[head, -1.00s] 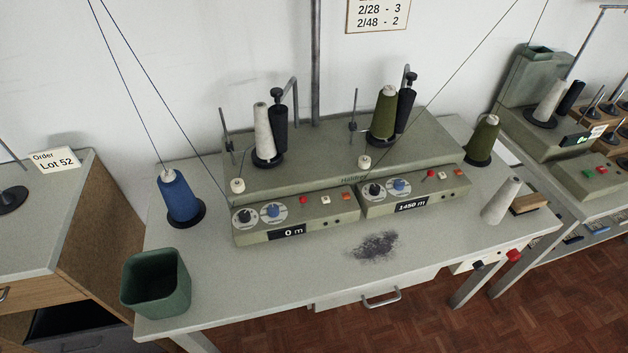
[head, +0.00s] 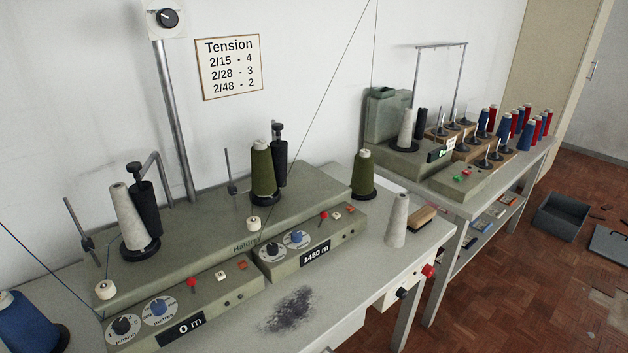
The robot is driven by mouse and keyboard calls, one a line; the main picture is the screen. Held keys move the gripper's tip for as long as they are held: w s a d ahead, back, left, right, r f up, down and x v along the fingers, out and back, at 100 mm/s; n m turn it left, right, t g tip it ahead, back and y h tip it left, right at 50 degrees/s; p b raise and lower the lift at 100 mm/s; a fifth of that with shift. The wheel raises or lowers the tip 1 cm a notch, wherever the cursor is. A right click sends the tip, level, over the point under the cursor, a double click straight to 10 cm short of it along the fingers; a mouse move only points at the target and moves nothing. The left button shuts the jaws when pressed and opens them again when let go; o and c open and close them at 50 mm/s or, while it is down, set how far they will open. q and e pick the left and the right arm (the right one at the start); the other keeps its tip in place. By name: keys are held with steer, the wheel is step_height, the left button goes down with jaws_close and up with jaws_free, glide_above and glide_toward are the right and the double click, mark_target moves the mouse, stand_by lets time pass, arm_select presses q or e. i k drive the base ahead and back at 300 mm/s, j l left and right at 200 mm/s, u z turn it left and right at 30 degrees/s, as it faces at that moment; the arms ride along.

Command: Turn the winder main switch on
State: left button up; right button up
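The grey-green winder (head: 215,250) stands on the table, with two control panels at its front. The left panel (head: 185,305) has a "0 m" display and the right panel (head: 310,245) a "1450 m" display; each has dials and small red, white and orange controls. A black knob (head: 402,293) and a red knob (head: 428,271) sit on a white plate at the table's front right. A white box with a black rotary knob (head: 168,18) is on the post at the top. Which one is the main switch, I cannot tell. Neither gripper is in view.
A white cone (head: 397,220), a wooden brush (head: 423,218) and dark lint (head: 288,309) are on the table. A second table (head: 490,185) with another machine and several spools stands to the right.

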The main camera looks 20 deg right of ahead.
mark_target(428, 270)
steer(key=z, duration=1.4)
steer(key=i+l+u, duration=0.1)
steer(key=u, duration=0.25)
steer(key=i+l+u, duration=0.1)
steer(key=l+u, duration=0.25)
steer(key=i+l+u, duration=0.1)
steer(key=u, duration=0.25)
steer(key=i+l+u, duration=0.25)
steer(key=l, duration=0.85)
steer(key=k+l+u, duration=0.2)
steer(key=l, duration=0.85)
steer(key=i+l, duration=0.1)
steer(key=l, duration=0.75)
steer(key=i+l, duration=0.1)
steer(key=l, duration=0.75)
